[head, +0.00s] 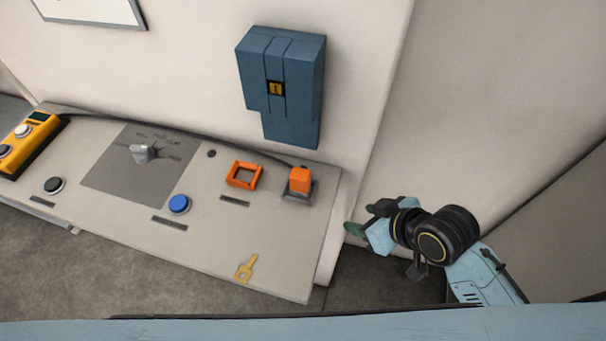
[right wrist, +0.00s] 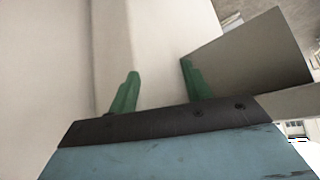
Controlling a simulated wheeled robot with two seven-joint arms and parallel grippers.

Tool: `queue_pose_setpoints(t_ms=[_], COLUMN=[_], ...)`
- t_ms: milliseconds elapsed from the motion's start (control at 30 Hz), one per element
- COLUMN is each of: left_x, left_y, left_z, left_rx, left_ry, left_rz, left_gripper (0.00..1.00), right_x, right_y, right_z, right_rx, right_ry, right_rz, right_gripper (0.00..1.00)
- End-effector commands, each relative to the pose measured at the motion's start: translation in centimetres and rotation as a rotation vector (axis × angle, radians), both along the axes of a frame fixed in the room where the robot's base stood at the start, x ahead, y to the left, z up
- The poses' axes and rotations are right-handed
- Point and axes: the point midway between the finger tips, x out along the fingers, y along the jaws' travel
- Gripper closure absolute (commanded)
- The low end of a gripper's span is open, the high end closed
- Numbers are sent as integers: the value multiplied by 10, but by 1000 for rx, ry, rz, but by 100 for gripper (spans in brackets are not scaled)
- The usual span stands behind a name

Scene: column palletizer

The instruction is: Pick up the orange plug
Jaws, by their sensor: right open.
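The orange plug (head: 300,180) is a small block on a grey base near the right end of the sloped control panel (head: 215,250). A dark cable runs along the panel's back edge towards it. My right gripper (head: 351,229) is just right of the panel's right edge, apart from the plug. In the right wrist view its two green fingers (right wrist: 158,92) stand wide apart with nothing between them. The plug does not show in that view. My left gripper is not in the head view.
An orange square frame (head: 243,175) sits left of the plug. A blue button (head: 179,204), a rotary switch (head: 143,153), a black button (head: 54,185) and a yellow box (head: 30,140) lie farther left. A blue wall box (head: 283,85) hangs above the plug. A wall stands behind.

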Motion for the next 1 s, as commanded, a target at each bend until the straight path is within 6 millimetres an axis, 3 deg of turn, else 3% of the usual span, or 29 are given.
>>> queue_pose_setpoints(t_ms=[33,233,567,800,1000], left_x=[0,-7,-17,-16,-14], left_y=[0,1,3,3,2], left_z=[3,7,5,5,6], left_rx=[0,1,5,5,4], left_ry=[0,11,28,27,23], left_rz=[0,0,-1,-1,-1], left_gripper=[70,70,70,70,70], right_x=[-5,-31,-20,-13,-6], right_y=[7,25,60,45,36], right_z=[24,87,130,159,169], right_rx=[8,25,146,236,272], right_ry=[-23,-79,-229,-243,-241], right_rz=[38,155,520,626,616], right_gripper=[51,51,51,51,51])
